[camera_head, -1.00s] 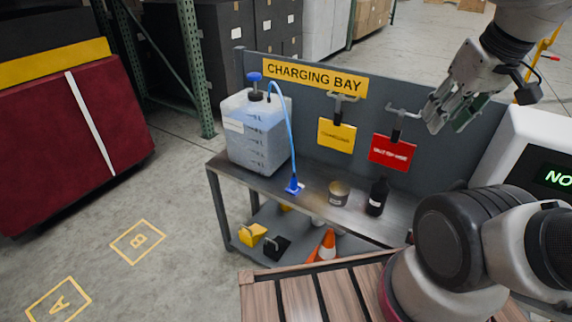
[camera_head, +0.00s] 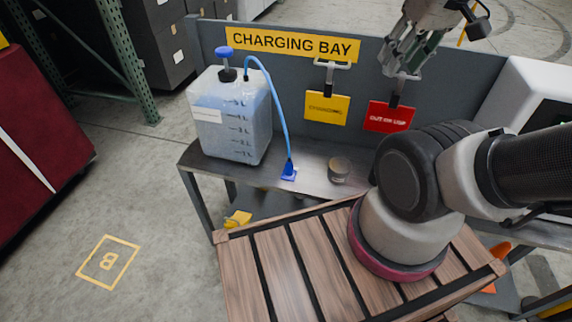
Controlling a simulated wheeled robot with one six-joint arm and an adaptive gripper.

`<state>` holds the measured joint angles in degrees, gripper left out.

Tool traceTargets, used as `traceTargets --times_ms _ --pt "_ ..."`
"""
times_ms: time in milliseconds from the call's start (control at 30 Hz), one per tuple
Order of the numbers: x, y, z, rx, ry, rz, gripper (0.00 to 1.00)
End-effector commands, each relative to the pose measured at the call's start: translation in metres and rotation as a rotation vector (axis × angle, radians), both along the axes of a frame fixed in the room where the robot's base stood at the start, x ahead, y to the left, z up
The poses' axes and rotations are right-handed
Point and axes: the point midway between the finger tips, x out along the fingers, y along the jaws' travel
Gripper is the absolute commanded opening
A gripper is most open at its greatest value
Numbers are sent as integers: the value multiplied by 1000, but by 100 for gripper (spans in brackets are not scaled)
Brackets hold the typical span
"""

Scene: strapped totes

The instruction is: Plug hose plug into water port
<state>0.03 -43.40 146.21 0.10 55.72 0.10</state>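A blue hose plug (camera_head: 289,171) stands on the bench, at the lower end of a light blue hose (camera_head: 278,100). The hose runs up to the blue-capped top of a translucent water jug (camera_head: 230,125) on the bench's left side. My gripper (camera_head: 403,70) is in the air at the upper right, in front of the grey back panel, well apart from the plug. Its fingers point down and look spread, with nothing seen between them. No water port can be made out in this view.
The bench (camera_head: 318,178) also carries a small round tin (camera_head: 340,168). A yellow tag (camera_head: 327,108) and a red tag (camera_head: 389,117) hang on the back panel (camera_head: 285,78). A white machine (camera_head: 520,85) stands at the right. Open floor (camera_head: 150,195) lies to the left.

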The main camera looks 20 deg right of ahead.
Motion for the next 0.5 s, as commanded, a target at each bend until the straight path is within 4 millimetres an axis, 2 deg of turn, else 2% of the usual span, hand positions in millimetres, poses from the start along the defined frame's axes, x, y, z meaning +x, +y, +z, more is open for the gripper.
traceTargets --times_ms 133,200,300,367,500 --pt "0 0 0 0 0 0 36" --pt "0 0 0 0 0 0 47" --pt "6 2 -2 6 9 -6 48" --pt "15 4 -6 14 21 -18 48" --pt "51 14 -22 42 65 -69 48"
